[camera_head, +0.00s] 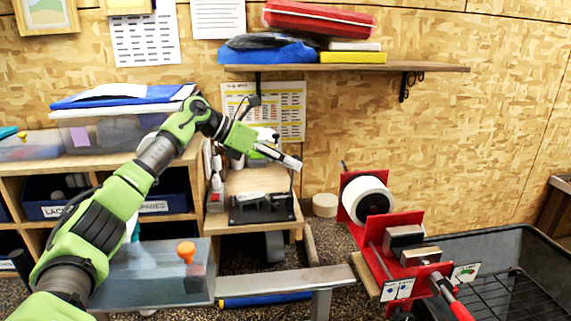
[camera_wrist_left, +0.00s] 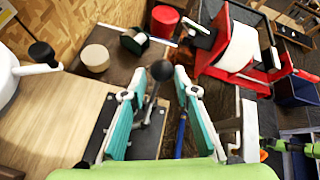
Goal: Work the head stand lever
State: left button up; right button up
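My left gripper (camera_head: 284,150) reaches over the small wooden stand (camera_head: 258,182) in the head view. In the left wrist view its two teal fingers (camera_wrist_left: 158,90) are spread apart. A lever with a black ball knob (camera_wrist_left: 162,70) shows between the fingertips in that view, with a gap on both sides. Its rod runs down to a dark metal base at the stand's edge. The black base (camera_head: 262,208) sits on the front of the stand in the head view, where the knob is hard to make out.
A red fixture with a white roll (camera_head: 367,198) stands to the right, beside a black mesh bin (camera_head: 510,265). A clear box (camera_head: 160,272) is at front left. A shelf (camera_head: 345,68) hangs above.

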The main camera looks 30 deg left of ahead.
pick_arm(q)
jog(key=v, duration=1.2)
jog(key=shift+r, duration=0.15)
